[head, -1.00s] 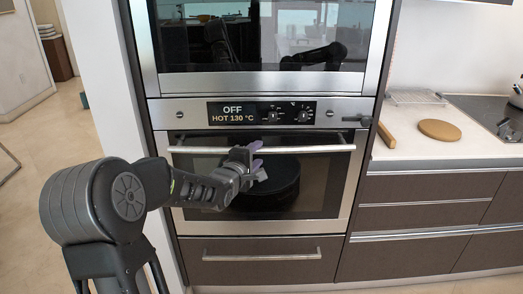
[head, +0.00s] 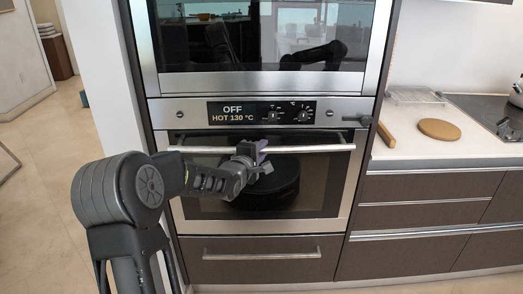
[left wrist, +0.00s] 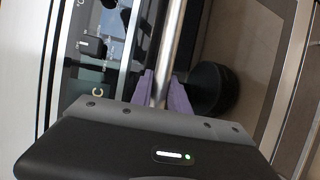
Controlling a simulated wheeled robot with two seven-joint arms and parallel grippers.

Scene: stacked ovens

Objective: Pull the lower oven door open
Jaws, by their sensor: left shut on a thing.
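The lower oven door (head: 322,190) is a dark glass panel in a steel frame and looks closed. Its steel bar handle (head: 315,149) runs across the top of the door. My left gripper (head: 260,152) is at the middle of this handle, shut on it. In the left wrist view, the purple fingers (left wrist: 160,90) sit on both sides of the handle bar (left wrist: 173,42). A round black pot (head: 272,185) shows behind the glass. My right gripper is not in view.
The control panel (head: 260,112) above the door reads "OFF, HOT 130 °C". An upper oven (head: 265,35) sits above and a drawer (head: 262,258) below. A counter (head: 450,146) with a round wooden board (head: 439,129) is at the right. Open floor lies at the left.

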